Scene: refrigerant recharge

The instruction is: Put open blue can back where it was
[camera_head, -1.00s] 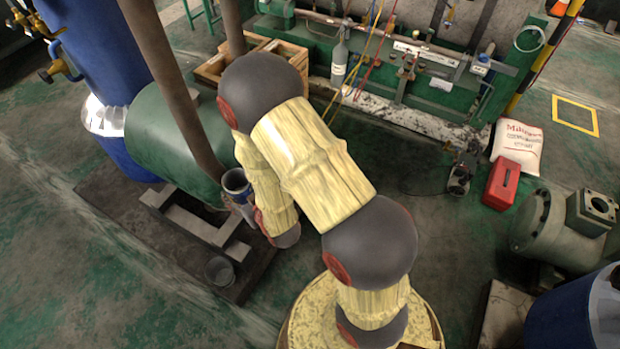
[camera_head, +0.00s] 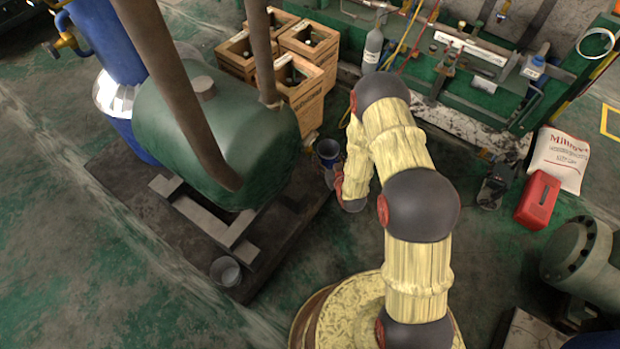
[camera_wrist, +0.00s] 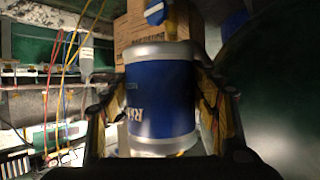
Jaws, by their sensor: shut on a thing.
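The blue can (camera_wrist: 162,100) has silver rims and pale lettering, and it fills the middle of the wrist view, between the two fingers of my gripper (camera_wrist: 165,112). It looks upright there. In the head view the open can (camera_head: 327,152) shows its dark open top, just left of my wrist. My gripper (camera_head: 332,174) is shut on it and is mostly hidden by the can and my arm. The can is held near the right edge of the dark platform, beside the green tank. The spot where the can stood before cannot be told from these frames.
The green tank (camera_head: 215,140) with brown pipes stands left of the can. Wooden crates (camera_head: 305,95) with bottles are behind it. A small metal cup (camera_head: 225,271) sits on the dark platform (camera_head: 135,215). A grey bottle (camera_head: 373,50) and green bench stand at the back.

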